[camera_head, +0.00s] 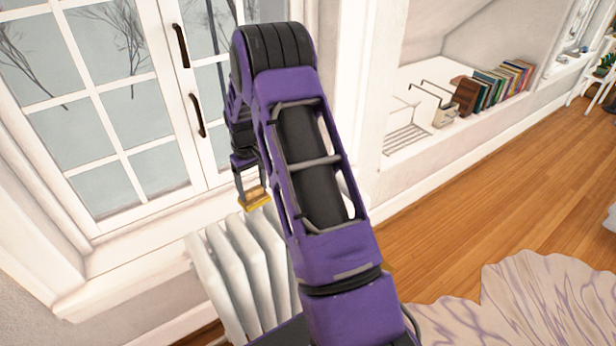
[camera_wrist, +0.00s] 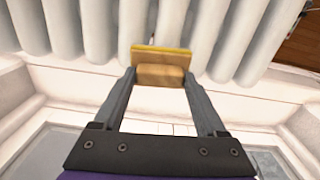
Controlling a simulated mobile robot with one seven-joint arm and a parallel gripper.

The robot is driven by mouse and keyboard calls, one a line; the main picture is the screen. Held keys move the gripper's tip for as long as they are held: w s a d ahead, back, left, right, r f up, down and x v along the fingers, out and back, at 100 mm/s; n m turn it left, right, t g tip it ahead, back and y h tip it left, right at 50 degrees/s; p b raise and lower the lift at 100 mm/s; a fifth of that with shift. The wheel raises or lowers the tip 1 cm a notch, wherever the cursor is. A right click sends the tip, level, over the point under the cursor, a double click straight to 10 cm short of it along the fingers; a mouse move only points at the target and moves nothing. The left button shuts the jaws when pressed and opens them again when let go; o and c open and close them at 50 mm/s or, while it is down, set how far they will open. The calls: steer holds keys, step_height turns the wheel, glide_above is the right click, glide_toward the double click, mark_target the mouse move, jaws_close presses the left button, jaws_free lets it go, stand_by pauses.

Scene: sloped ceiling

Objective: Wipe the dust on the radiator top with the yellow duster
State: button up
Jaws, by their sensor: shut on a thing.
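My gripper (camera_wrist: 160,82) is shut on the yellow duster, whose tan block and yellow edge (camera_wrist: 160,49) show between the fingertips in the wrist view. In the head view the duster (camera_head: 256,202) hangs below my gripper (camera_head: 251,186), by the back end of the radiator top. The white radiator (camera_head: 217,273) stands under the window with its tall fins side by side. In the wrist view its fins (camera_wrist: 100,30) lie beyond the duster. I cannot tell whether the duster touches the radiator. No dust can be made out. My arm hides the radiator's right part in the head view.
A white window sill (camera_head: 130,265) runs behind the radiator, below a window with dark handles (camera_head: 197,115). To the right, a low alcove shelf holds a row of books (camera_head: 500,84). Wooden floor (camera_head: 450,195) is open there, with a pale patterned rug (camera_head: 540,300) in front.

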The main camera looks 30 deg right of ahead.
steer(key=shift+r+p, duration=1.15)
steer(key=shift+r, duration=1.2)
